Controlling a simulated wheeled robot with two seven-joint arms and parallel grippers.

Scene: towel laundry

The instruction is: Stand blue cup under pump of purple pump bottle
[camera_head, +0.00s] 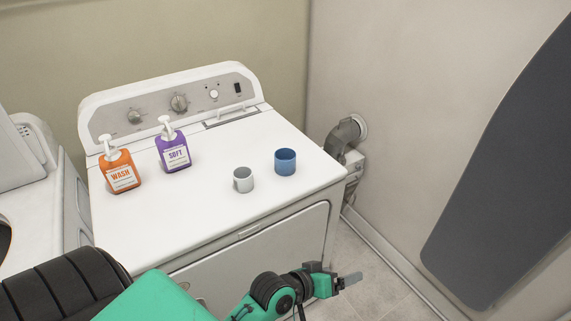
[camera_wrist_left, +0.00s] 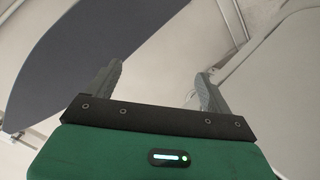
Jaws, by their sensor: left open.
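The blue cup (camera_head: 286,162) stands upright on top of the white dryer, toward its right side. The purple pump bottle (camera_head: 173,151) stands upright at the back left of the dryer top, with its white pump (camera_head: 167,128) on top. The cup is apart from the bottle, well to its right. My left gripper (camera_head: 350,279) is in front of the dryer, low and to the right of its front face, away from the cup. In the left wrist view its two fingers (camera_wrist_left: 158,88) are spread with nothing between them. My right gripper is not in view.
An orange pump bottle (camera_head: 120,172) stands left of the purple one. The dryer top (camera_head: 165,220) is clear at the front left. A dark ironing board (camera_head: 500,170) leans on the right wall.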

